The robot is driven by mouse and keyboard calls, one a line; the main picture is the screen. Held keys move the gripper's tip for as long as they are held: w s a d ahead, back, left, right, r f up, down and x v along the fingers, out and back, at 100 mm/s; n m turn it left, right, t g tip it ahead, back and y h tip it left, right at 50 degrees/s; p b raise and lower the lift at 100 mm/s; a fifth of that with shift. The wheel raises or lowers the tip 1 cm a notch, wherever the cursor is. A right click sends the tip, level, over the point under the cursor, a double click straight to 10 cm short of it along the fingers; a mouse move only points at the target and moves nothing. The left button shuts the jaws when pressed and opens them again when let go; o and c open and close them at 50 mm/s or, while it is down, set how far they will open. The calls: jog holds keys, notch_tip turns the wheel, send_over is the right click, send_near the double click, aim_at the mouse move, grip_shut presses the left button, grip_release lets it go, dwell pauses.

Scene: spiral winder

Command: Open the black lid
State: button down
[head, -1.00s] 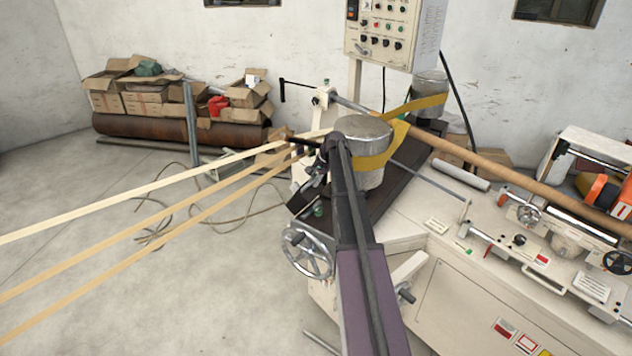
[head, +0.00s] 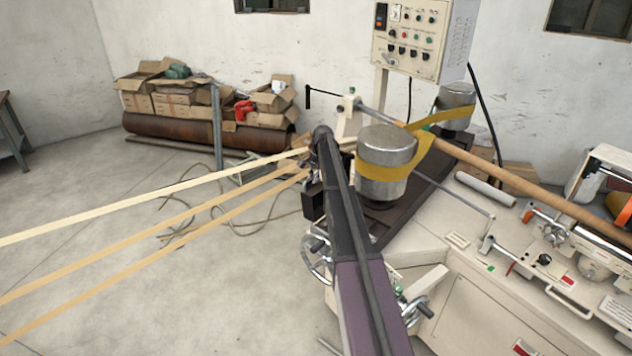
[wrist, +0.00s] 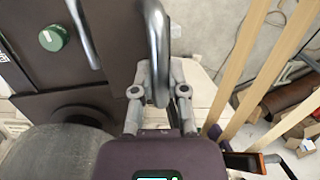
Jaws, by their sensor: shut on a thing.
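The black lid (wrist: 108,62) shows in the wrist view as a dark flat panel at the upper left. A green knob (wrist: 53,38) and a second metal bar sit on the dark surfaces there. My gripper (wrist: 160,92) is shut on a curved grey metal handle (wrist: 157,40) at the panel's right edge, with one finger on each side of it. In the head view my arm reaches to the left of the near metal drum (head: 387,150). It hides my fingertips and the handle. A dark block (head: 313,203) shows just left of my arm; I cannot tell whether it is the lid.
Pale strips (head: 180,222) run from the left to the machine close by my arm. A brown roller bar (head: 530,183) and a control box (head: 420,38) stand to the right and behind. Open floor (head: 110,265) lies at the left, with boxes (head: 165,95) beyond.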

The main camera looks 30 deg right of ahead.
jog(key=shift+w+f, duration=0.15)
jog(key=shift+w, duration=0.15)
jog(key=shift+a, duration=0.1)
jog(key=c, duration=0.6)
grip_release()
jog(key=shift+c, duration=0.2)
